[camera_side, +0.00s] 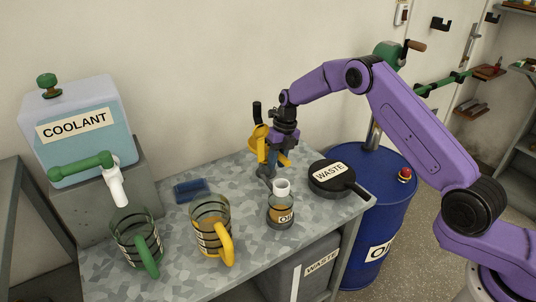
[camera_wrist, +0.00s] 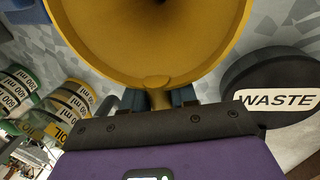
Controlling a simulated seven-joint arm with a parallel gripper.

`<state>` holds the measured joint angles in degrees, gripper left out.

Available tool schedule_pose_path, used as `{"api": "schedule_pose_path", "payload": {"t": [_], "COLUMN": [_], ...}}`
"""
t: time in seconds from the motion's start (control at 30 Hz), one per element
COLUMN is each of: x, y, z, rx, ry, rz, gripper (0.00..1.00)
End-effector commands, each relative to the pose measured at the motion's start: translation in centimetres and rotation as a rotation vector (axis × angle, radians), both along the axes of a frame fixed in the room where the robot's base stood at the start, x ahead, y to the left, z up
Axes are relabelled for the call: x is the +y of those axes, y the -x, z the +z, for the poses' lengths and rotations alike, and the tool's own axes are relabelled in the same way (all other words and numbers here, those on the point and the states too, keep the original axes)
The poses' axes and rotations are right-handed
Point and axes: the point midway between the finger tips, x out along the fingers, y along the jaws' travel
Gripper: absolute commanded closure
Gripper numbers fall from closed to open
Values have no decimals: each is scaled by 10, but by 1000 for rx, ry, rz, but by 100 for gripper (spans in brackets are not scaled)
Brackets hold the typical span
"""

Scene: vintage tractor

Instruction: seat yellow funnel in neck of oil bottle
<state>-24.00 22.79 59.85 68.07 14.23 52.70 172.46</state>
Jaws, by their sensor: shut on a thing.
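The yellow funnel (camera_side: 259,138) is held by my gripper (camera_side: 268,165) above the table, behind the oil bottle. In the wrist view its wide cone (camera_wrist: 150,35) fills the top middle, and my gripper (camera_wrist: 160,98) is shut on a yellow part at its near side. The funnel is apart from the neck. In the wrist view the funnel hides the area below it, and I cannot make out the bottle.
A black WASTE pan (camera_side: 331,178) lies right of the bottle, also in the wrist view (camera_wrist: 275,90). A yellow-handled jug (camera_side: 210,226), a green-handled jug (camera_side: 135,243) and a blue block (camera_side: 192,190) are to the left. The coolant tank (camera_side: 80,130) stands at far left, a blue drum (camera_side: 375,215) at right.

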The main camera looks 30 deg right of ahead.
Motion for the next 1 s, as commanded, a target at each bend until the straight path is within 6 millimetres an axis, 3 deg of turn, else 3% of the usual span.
{"api": "schedule_pose_path", "payload": {"t": [1.0], "x": [0], "y": [0], "z": [35], "rx": [-2], "ry": [0], "rz": [0], "gripper": [100]}}
